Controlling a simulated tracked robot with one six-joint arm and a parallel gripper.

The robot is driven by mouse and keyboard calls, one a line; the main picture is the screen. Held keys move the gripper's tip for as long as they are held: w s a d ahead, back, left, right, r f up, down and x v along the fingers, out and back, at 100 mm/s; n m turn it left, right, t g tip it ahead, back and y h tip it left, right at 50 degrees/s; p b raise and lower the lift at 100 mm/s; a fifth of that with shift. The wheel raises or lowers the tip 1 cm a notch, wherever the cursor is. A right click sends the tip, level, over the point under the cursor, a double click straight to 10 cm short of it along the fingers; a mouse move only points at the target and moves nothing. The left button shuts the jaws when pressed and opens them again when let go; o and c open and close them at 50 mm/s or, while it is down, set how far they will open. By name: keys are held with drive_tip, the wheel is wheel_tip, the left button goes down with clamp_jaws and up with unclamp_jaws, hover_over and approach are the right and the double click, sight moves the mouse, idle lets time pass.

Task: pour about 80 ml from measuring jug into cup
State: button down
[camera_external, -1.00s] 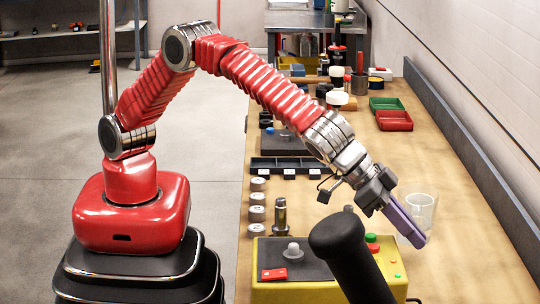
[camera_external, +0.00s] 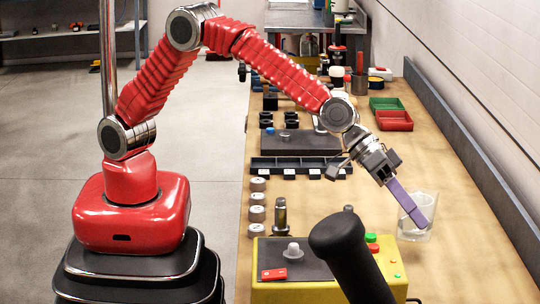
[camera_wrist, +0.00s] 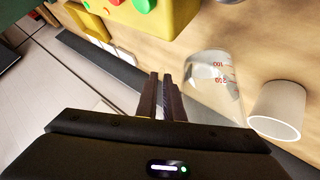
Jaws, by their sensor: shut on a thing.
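My gripper (camera_external: 408,203) has purple fingers that point down to the right over the bench. The fingers also show in the wrist view (camera_wrist: 162,97), close together and shut on the measuring jug (camera_wrist: 208,83). The jug is clear with red scale marks and sits just right of the fingers; the grasped part is hidden. The cup (camera_wrist: 279,109) is a pale, open-mouthed vessel right of the jug in the wrist view. In the external view, clear glass (camera_external: 417,232) shows around and behind the fingers; jug and cup cannot be told apart there. The liquid level is unclear.
A yellow control box (camera_external: 335,290) with buttons and a black lever (camera_external: 343,255) stands in the near foreground. A black compartment tray (camera_external: 300,167), green bin (camera_external: 386,103) and red bin (camera_external: 395,120) lie farther back. The bench's right middle is clear.

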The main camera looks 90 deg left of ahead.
sight(420, 191)
drive_tip(key=shift+w+a+r+n+h, duration=0.1)
drive_tip(key=shift+a+r+n+h, duration=0.2)
drive_tip(key=shift+r, duration=0.35)
drive_tip(key=shift+w+a+r+n+h, duration=0.15)
drive_tip(key=shift+a+r+h, duration=0.25)
drive_tip(key=shift+r, duration=0.25)
drive_tip(key=shift+w+a+r+n+h, duration=0.1)
drive_tip(key=shift+a+r+n+h, duration=0.25)
drive_tip(key=shift+r, duration=0.3)
drive_tip(key=shift+a+r+h+p, duration=0.15)
drive_tip(key=shift+a+h+p, duration=0.2)
drive_tip(key=shift+h, duration=0.3)
drive_tip(key=shift+n, duration=0.3)
drive_tip(key=shift+w+a+r+p, duration=0.15)
drive_tip(key=shift+a+r+p, duration=0.1)
drive_tip(key=shift+r+p, duration=0.1)
drive_tip(key=shift+a+r+h, duration=0.15)
drive_tip(key=shift+r+h, duration=0.05)
drive_tip(key=shift+h, duration=0.2)
drive_tip(key=shift+w+a+r+n+h+p, duration=0.15)
drive_tip(key=shift+a+r+n+h+p, duration=0.25)
drive_tip(key=shift+a+r+p, duration=0.1)
drive_tip(key=shift+w+a+r+n+h+p, duration=0.15)
drive_tip(key=shift+a+r+n+h+p, duration=0.25)
drive_tip(key=shift+r, duration=0.1)
drive_tip(key=shift+d, duration=0.1)
